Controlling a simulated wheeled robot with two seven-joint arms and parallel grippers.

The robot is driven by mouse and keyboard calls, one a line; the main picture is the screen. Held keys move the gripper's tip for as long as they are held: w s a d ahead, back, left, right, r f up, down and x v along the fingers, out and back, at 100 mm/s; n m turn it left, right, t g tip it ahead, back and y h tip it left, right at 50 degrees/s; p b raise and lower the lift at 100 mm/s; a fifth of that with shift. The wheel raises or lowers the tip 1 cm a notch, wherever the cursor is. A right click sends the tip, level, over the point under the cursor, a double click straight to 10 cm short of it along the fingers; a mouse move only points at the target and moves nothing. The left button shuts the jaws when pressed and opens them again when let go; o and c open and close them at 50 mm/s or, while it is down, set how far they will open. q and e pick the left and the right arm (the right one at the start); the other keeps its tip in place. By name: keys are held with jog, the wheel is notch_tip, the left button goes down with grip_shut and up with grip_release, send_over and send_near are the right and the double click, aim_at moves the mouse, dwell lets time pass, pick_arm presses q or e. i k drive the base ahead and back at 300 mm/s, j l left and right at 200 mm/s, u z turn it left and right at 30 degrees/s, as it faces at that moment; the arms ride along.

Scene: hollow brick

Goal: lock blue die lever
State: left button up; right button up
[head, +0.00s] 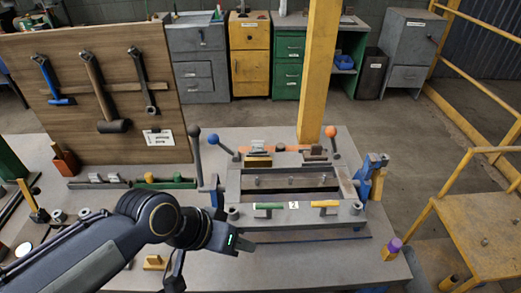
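The blue die lever has a blue ball knob (213,140) on a dark rod that slants down to the right, toward the back left of the grey die fixture (232,185). Its lower end meets the fixture near a yellow block, too small to read exactly. My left gripper (250,246) is in front of the fixture's front left corner, well below the blue knob in the picture and apart from it. Its fingers are small and dark, so I cannot tell if they are open or shut. My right gripper is not in view.
A lever with an orange ball (330,131) stands at the fixture's back right. A dark-knobbed upright lever (193,131) stands left of the blue one. A wooden tool board (60,120) rises at the left. A purple-topped yellow block (393,246) stands at the front right.

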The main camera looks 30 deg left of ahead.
aim_at(213, 138)
jog(key=u, duration=1.35)
jog(key=j+z, duration=0.65)
jog(key=z, duration=0.2)
